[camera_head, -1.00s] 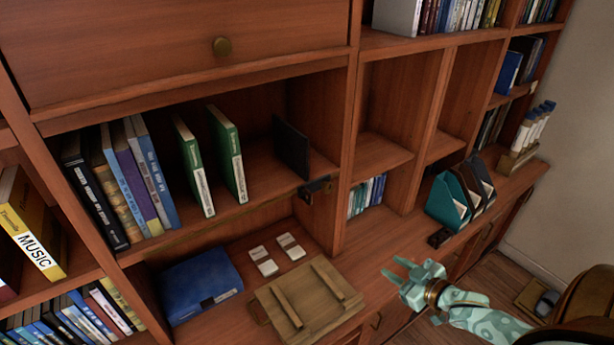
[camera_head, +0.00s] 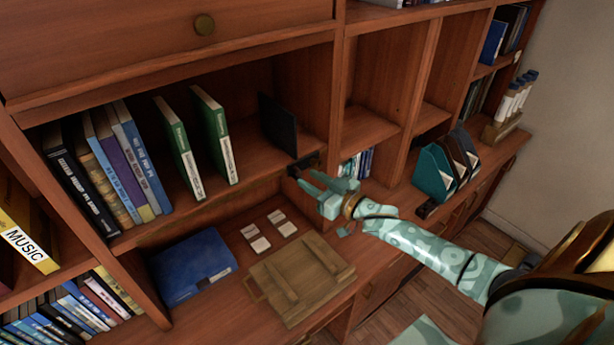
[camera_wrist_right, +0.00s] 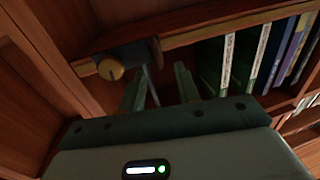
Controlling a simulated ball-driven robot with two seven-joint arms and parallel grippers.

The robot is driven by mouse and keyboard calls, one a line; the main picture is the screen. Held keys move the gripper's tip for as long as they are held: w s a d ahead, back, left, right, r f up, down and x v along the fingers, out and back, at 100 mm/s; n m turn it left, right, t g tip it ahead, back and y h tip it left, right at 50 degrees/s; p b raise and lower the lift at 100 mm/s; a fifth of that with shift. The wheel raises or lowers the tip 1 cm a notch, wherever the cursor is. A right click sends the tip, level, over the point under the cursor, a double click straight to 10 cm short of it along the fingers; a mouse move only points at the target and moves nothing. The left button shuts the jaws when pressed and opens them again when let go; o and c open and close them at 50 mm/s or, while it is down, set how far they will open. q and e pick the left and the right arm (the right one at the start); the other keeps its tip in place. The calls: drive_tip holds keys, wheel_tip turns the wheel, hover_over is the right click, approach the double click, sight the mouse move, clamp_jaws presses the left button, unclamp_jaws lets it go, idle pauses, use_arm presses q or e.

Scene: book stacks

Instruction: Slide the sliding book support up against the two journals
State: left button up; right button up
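The sliding book support has a thin dark upright plate (camera_head: 278,124) and a dark carriage (camera_head: 305,165) at the shelf's front edge. The carriage (camera_wrist_right: 130,58) with a round brass knob also shows in the right wrist view. Two green journals (camera_head: 180,150) (camera_head: 214,135) stand slightly tilted to the left of the plate, with a clear gap between. My right gripper (camera_head: 318,182) is open just in front of and below the carriage. In the wrist view its fingers (camera_wrist_right: 160,88) are apart, with a thin grey piece visible between them; contact cannot be told. My left gripper is out of view.
Several books (camera_head: 110,165) stand at the left end of the shelf. Below are a blue box file (camera_head: 190,267), two white cards and a wooden tray (camera_head: 298,277). A vertical divider (camera_head: 334,110) stands right of the support. The shelf between plate and journals is clear.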

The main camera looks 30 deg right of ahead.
drive_tip(key=shift+x, duration=1.05)
clamp_jaws()
